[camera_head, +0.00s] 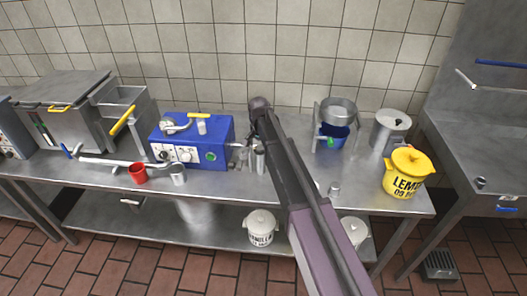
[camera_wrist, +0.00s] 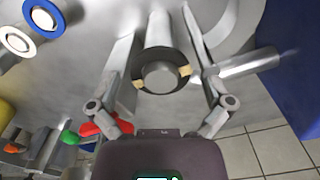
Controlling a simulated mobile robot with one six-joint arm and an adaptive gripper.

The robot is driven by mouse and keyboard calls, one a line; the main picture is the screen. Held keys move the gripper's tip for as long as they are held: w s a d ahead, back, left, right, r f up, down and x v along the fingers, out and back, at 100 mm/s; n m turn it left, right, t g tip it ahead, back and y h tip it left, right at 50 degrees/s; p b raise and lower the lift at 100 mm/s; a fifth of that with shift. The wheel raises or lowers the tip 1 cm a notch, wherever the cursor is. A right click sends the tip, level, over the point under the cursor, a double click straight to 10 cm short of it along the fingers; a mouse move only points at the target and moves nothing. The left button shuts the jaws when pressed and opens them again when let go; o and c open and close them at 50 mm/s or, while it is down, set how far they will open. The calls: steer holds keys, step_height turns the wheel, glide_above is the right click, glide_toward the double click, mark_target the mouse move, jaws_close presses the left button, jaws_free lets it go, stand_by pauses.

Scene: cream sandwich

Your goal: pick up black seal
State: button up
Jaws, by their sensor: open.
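In the wrist view, a black ring (camera_wrist: 160,93), which looks like the seal, sits around the end of a grey metal cylinder (camera_wrist: 159,30). Two small tan patches show on its sides. My gripper (camera_wrist: 158,42) is open, with one finger on each side of the cylinder and ring. Clear gaps show between the fingers and the ring, and nothing is held. In the head view, my gripper (camera_head: 258,150) points down just right of the blue machine (camera_head: 190,140). The ring cannot be made out there.
A red cup (camera_head: 138,173) and a metal cup (camera_head: 178,174) stand in front of the machine. A pot on a stand (camera_head: 338,110), a metal canister (camera_head: 390,132) and a yellow lemon canister (camera_head: 408,172) stand to the right. The steel table (camera_head: 230,185) has clear room at its front.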

steer(key=shift+f, duration=0.1)
stand_by(0.3)
steer(key=c, duration=0.6)
steer(key=shift+c, duration=0.2)
step_height(320, 180, up, 4)
steer(key=p, duration=0.3)
steer(key=shift+f, duration=0.25)
steer(key=s+d+r+p, duration=0.2)
steer(key=s+d, duration=0.6)
steer(key=s, duration=0.5)
steer(key=shift+s+d, duration=0.15)
steer(key=shift+s, duration=0.2)
